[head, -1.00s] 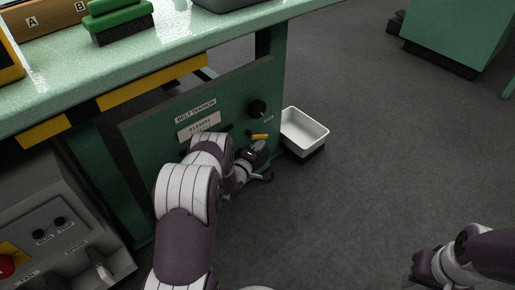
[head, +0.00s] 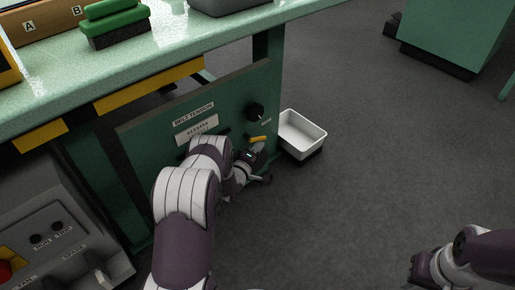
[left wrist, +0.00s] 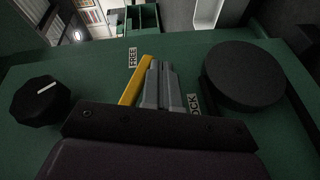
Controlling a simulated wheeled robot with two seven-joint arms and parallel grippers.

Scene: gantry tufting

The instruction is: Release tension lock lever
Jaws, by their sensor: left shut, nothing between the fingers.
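The tension lock lever (head: 257,138) has a yellow handle and sits on the green belt tension panel (head: 150,153). In the left wrist view the yellow handle (left wrist: 138,80) points toward the FREE label (left wrist: 132,57), and the LOCK label (left wrist: 194,104) is on the other side. My left gripper (left wrist: 160,85) is shut and empty. Its grey fingers lie close alongside the handle on the LOCK side; contact is hard to tell. In the head view my left gripper (head: 261,156) is just below the lever. My right gripper (head: 420,272) is at the lower right, away from the panel; its fingers are unclear.
A black knob (head: 255,111) is on the panel above the lever. A white bin (head: 302,129) stands right of the panel. A control box (head: 70,235) is at the lower left. The table (head: 170,55) overhangs the panel.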

